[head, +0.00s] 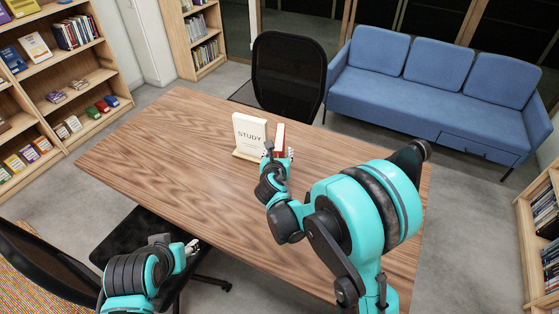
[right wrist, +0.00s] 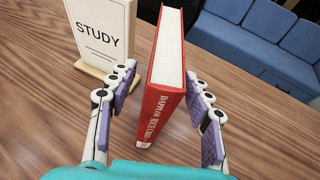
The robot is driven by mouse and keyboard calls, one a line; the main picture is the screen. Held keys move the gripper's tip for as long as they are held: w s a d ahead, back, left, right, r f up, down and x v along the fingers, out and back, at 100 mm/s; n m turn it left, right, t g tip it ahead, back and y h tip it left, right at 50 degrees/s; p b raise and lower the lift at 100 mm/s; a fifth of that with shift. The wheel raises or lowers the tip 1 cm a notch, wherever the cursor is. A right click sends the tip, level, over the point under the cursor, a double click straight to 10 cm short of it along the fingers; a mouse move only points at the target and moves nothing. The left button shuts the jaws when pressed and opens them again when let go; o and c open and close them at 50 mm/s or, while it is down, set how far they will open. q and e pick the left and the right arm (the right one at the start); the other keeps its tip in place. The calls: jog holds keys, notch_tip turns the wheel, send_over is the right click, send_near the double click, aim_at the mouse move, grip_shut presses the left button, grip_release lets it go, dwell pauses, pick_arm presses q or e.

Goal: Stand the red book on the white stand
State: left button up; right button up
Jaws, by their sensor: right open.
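The red book (right wrist: 159,108) stands upright on the wooden table, its spine and page edges showing in the right wrist view. In the head view the book (head: 279,137) is partly hidden by my right gripper (head: 279,154). My right gripper (right wrist: 158,100) is open, with one finger on each side of the book and gaps on both sides. The white stand (head: 249,134), marked STUDY, stands just left of the book on a pale wooden base; it also shows in the right wrist view (right wrist: 98,32). My left gripper (head: 192,248) is low at the left, away from both; its jaws are too small to judge.
The wooden table (head: 170,145) is bare left of the stand. A black chair (head: 287,75) stands behind the table, and another (head: 45,265) is at front left. A blue sofa (head: 430,95) is at back right. Bookshelves (head: 60,75) line the left.

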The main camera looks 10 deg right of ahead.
jog(key=shift+x, duration=1.25)
jog(key=shift+r, duration=0.1)
grip_shut()
jog(key=shift+r, duration=0.15)
